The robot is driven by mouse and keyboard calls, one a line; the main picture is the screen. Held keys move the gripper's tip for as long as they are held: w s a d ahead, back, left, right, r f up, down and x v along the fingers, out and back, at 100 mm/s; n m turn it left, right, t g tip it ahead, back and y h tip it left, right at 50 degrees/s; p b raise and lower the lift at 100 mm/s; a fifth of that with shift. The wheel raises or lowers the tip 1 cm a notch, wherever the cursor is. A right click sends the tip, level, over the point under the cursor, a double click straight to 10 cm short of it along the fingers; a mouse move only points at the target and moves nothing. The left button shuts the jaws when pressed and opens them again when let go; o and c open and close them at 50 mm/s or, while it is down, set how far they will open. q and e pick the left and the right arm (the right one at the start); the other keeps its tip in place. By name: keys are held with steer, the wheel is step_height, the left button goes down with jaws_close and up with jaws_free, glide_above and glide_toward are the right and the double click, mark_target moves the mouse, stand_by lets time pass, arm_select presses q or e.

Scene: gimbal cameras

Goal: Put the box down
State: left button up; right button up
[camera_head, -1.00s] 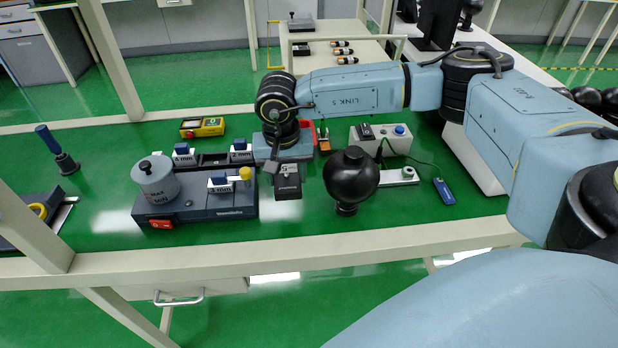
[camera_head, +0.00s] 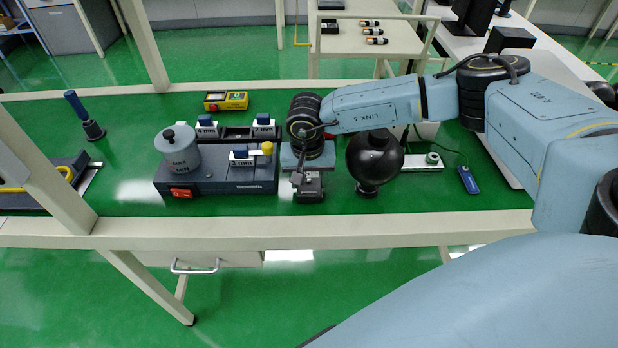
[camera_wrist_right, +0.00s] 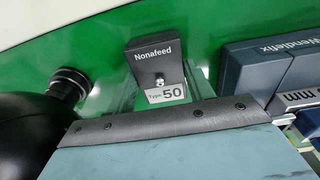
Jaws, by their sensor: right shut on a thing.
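The box is small and dark grey, with a label reading "Nonafeed" and "Type 50". In the head view the box (camera_head: 311,187) shows just below my right gripper (camera_head: 308,176), near the table's front edge. In the right wrist view the box (camera_wrist_right: 153,58) stands out past the gripper's blue-grey body, over green table surface. My right gripper is shut on the box; its fingers are mostly hidden in the head view. I cannot tell whether the box touches the table (camera_head: 120,200). My left gripper is not in view.
A grey device (camera_head: 225,180) with a round weight (camera_head: 178,150) stands close left of the box. A black round-bodied object (camera_head: 374,158) stands close on the right. A blue stick (camera_head: 468,180) lies farther right. Left of the device is some bare table.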

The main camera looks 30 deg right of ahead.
mark_target(307, 185)
steer(key=o, duration=1.1)
steer(key=shift+f, duration=0.15)
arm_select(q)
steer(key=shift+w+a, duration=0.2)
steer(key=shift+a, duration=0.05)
arm_select(e)
steer(key=shift+o, duration=0.2)
steer(key=shift+r, duration=0.25)
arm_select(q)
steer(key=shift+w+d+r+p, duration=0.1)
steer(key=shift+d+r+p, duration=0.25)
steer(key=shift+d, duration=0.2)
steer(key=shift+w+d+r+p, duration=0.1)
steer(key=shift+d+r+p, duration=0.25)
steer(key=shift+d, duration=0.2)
arm_select(e)
step_height(307, 185, up, 12)
steer(key=shift+s+a, duration=0.35)
steer(key=shift+a, duration=0.05)
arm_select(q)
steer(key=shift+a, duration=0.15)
arm_select(e)
steer(key=shift+f, duration=0.1)
